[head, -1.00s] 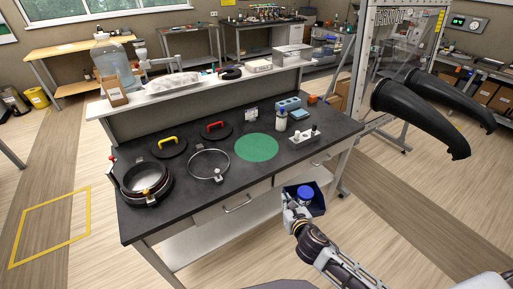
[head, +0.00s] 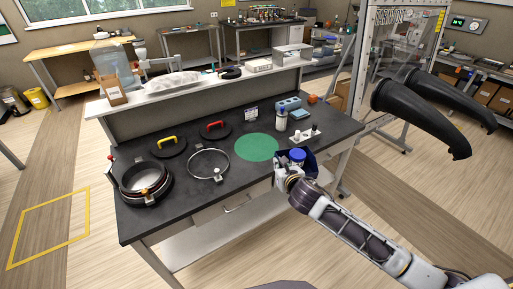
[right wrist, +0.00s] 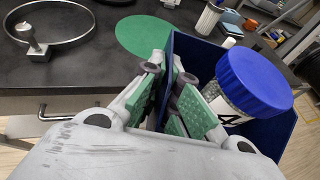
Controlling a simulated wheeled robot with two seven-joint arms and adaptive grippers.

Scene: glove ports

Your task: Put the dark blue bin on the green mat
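The dark blue bin (head: 311,163) is held up at the table's front edge, just right of and nearer than the green mat (head: 257,147). A jar with a blue lid (head: 298,154) stands in it, and the lid looms large in the right wrist view (right wrist: 255,80). My right gripper (head: 284,172) is shut on the bin's wall; in the right wrist view its green-padded fingers (right wrist: 168,92) lie either side of the wall (right wrist: 190,50). The mat also shows bare beyond the fingers (right wrist: 140,33). My left gripper is not in view.
Left of the mat are a ring with a knob (head: 209,163), red-handled (head: 215,130) and yellow-handled (head: 169,146) discs and round pans (head: 146,180). Behind and right of it stand a white bottle (head: 281,122), a blue block (head: 289,104) and a grey holder (head: 306,138).

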